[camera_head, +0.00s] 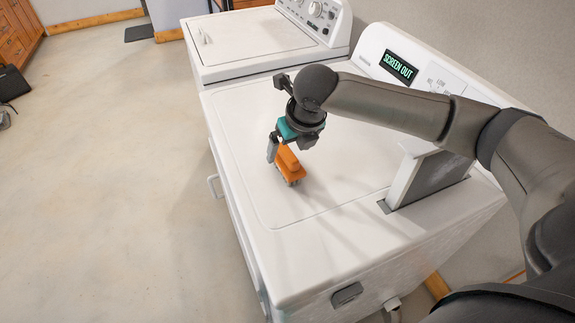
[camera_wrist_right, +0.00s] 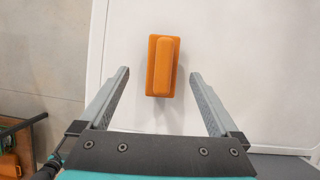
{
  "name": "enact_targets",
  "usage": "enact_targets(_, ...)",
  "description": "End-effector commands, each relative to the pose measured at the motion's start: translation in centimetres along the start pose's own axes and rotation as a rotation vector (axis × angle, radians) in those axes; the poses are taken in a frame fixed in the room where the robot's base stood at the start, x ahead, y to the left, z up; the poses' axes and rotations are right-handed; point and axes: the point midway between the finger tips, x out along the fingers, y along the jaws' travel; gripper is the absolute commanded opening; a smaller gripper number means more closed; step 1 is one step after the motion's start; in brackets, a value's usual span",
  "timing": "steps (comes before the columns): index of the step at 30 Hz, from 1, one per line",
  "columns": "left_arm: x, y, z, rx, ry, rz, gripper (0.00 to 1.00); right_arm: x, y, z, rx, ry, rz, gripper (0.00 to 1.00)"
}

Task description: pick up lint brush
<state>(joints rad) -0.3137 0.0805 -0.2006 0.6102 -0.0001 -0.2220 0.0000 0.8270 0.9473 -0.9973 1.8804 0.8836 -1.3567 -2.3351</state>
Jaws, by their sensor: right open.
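The lint brush (camera_head: 290,164) is an orange block with a raised handle strip and lies on the white top of the dryer. It also shows in the right wrist view (camera_wrist_right: 162,66), upright in the picture, just beyond and between my fingertips. My right gripper (camera_head: 277,150) is above the dryer top, beside and partly over the brush in the head view. In the right wrist view its two grey fingers (camera_wrist_right: 159,74) are spread wide with nothing between them. I cannot tell the height gap to the brush. My left gripper is not in view.
The dryer top (camera_head: 250,120) is otherwise clear around the brush. A raised lint-filter panel (camera_head: 425,175) stands up from its slot at right. The control panel (camera_head: 398,66) runs along the back. A second white machine (camera_head: 245,40) stands beyond, with open floor at left.

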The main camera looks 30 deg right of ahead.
Motion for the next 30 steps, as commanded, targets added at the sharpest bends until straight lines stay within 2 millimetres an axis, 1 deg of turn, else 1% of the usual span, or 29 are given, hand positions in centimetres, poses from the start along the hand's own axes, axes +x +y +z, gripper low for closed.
enact_targets(1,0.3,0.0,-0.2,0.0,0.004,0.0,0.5,0.9,0.0,0.0,0.001,0.0,0.0,0.97)
enact_targets(3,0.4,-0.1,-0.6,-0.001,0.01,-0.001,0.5,1.5,0.0,0.0,0.002,-0.001,0.001,0.97)
enact_targets(9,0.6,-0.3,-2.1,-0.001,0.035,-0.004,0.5,2.6,-0.1,0.1,0.001,-0.001,0.0,0.97)
enact_targets(19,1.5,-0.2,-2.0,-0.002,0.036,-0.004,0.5,6.7,-0.4,0.4,0.001,0.0,0.0,0.97)
enact_targets(23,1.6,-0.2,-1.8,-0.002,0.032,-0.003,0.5,7.2,-0.4,0.5,-0.001,-0.001,0.0,0.97)
enact_targets(29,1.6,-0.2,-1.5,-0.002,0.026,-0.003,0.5,7.2,-0.4,0.5,0.0,-0.001,0.0,0.97)
enact_targets(30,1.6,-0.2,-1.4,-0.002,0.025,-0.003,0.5,7.2,-0.4,0.5,0.0,-0.001,0.0,0.93)
